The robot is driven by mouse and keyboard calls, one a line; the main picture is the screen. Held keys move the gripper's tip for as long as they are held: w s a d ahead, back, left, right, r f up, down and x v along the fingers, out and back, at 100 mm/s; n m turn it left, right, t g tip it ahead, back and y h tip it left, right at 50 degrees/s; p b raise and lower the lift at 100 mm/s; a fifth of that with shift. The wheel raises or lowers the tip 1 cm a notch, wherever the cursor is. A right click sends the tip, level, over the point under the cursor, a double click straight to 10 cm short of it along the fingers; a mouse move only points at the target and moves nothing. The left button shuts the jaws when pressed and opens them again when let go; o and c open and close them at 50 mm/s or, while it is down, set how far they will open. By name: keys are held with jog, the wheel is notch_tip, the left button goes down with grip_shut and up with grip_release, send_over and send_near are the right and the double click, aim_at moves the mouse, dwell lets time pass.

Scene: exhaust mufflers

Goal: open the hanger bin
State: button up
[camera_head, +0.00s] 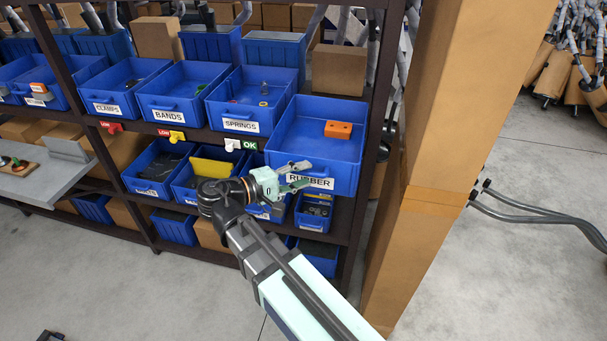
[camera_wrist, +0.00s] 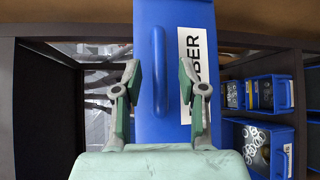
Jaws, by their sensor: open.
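A blue bin labelled RUBBER (camera_head: 345,172) sits at the right end of the shelf row and juts out past its neighbours. An orange block with holes (camera_head: 338,130) lies inside it. I read no label saying hanger. My gripper (camera_head: 303,175) is open at the bin's front, by the label. In the wrist view, the bin's front (camera_wrist: 178,20) is straight ahead with its blue handle (camera_wrist: 159,70) between the open fingers (camera_wrist: 160,82). The fingers stand on either side of the handle, with gaps showing.
Bins labelled SPRINGS (camera_head: 240,125), BANDS (camera_head: 168,115) and CLAMPS (camera_head: 105,108) line the same shelf to the left. More blue bins (camera_head: 150,190) stand on the shelf below. A tall cardboard-coloured column (camera_head: 440,150) rises close on the right. Open floor (camera_head: 540,250) lies beyond it.

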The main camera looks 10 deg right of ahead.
jog(key=v, duration=1.1)
jog(key=shift+a, duration=0.1)
notch_tip(320, 180, down, 18)
jog(key=w+n+y, duration=0.2)
jog(key=n+y, duration=0.1)
jog(key=y, duration=0.3)
jog(key=s+d+f+m+g+y, duration=0.1)
jog(key=s+d+f+g, duration=0.15)
jog(key=f, duration=0.65)
jog(key=s+d+f+g+y, duration=0.2)
jog(key=d+f+g, duration=0.1)
jog(key=f, duration=0.5)
jog(key=s+d+f+m+g+y, duration=0.1)
jog(key=s+d+f+m+g, duration=0.1)
jog(key=s+d+f, duration=0.35)
jog(key=s+d+f+m+g+y, duration=0.2)
jog(key=s+f, duration=0.4)
jog(key=f, duration=0.3)
jog(key=s+d+f+m+g+y, duration=0.1)
jog(key=s+d+f, duration=0.3)
jog(key=s, duration=0.4)
jog(key=s+d+f+m+g+y, duration=0.1)
jog(key=s+d+f+m+g, duration=0.2)
jog(key=s, duration=0.6)
jog(key=shift+s+d+f+m+y+b, duration=0.35)
jog(key=shift+d+f, duration=0.35)
jog(key=shift+f, duration=0.25)
